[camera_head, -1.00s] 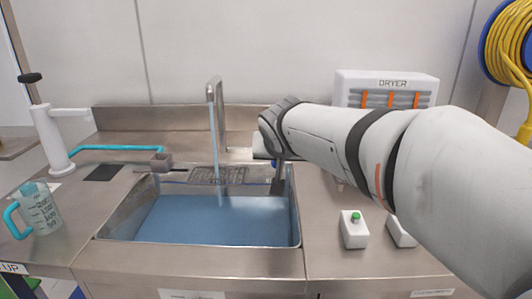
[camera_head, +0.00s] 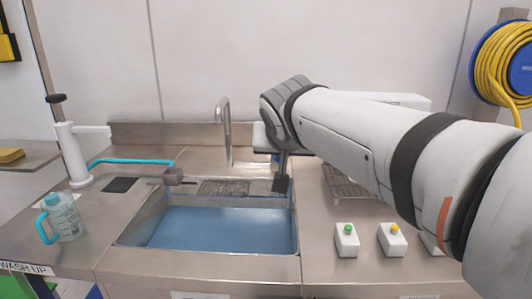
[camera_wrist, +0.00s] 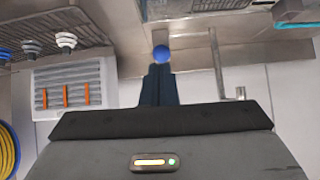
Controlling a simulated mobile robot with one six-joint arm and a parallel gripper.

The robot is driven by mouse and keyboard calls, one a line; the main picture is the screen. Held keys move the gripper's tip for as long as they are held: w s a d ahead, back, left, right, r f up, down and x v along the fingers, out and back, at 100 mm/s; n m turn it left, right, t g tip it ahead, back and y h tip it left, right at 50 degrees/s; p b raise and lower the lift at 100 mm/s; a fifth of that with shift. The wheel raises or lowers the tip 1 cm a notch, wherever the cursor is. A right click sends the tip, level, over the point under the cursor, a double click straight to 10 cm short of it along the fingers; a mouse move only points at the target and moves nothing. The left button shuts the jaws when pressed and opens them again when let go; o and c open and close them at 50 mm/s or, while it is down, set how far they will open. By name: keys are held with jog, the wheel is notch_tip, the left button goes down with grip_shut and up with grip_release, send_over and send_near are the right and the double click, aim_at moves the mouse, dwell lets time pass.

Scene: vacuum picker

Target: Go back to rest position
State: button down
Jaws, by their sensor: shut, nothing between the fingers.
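My gripper (camera_head: 281,184) is at the right back corner of the sink (camera_head: 126,232), at the end of my arm, which reaches in from the right. In the wrist view its dark fingers (camera_wrist: 160,72) are together, with nothing seen held between them. A round blue knob (camera_wrist: 162,53) shows just past the fingertips; I cannot tell whether they touch it. The tap (camera_head: 226,125) stands behind the sink, left of my gripper, with no clear stream of water below it. Blue water (camera_head: 215,229) lies in the sink.
A measuring jug (camera_head: 66,217) and white pump dispenser (camera_head: 70,150) stand on the left. Button boxes with green (camera_head: 347,241) and yellow (camera_head: 392,240) buttons sit at front right. A wire rack (camera_head: 344,184) lies under my arm. The dryer (camera_wrist: 75,88) shows in the wrist view.

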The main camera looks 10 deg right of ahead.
jog(key=shift+s, duration=0.1)
jog(key=s+d+f+g+p, duration=0.1)
jog(key=s+g+p, duration=0.1)
jog(key=s+p, duration=0.3)
jog(key=s+d+f+n+g+y+p, duration=0.1)
jog(key=s+f+g+p, duration=0.1)
jog(key=s+p, duration=0.4)
jog(key=s+d+f+n+g+p, duration=0.1)
jog(key=s+d+f+g+p, duration=0.1)
jog(key=s+p, duration=0.4)
jog(key=shift+s+f+g, duration=0.15)
jog(key=shift+s+g, duration=0.45)
jog(key=shift+s, duration=0.3)
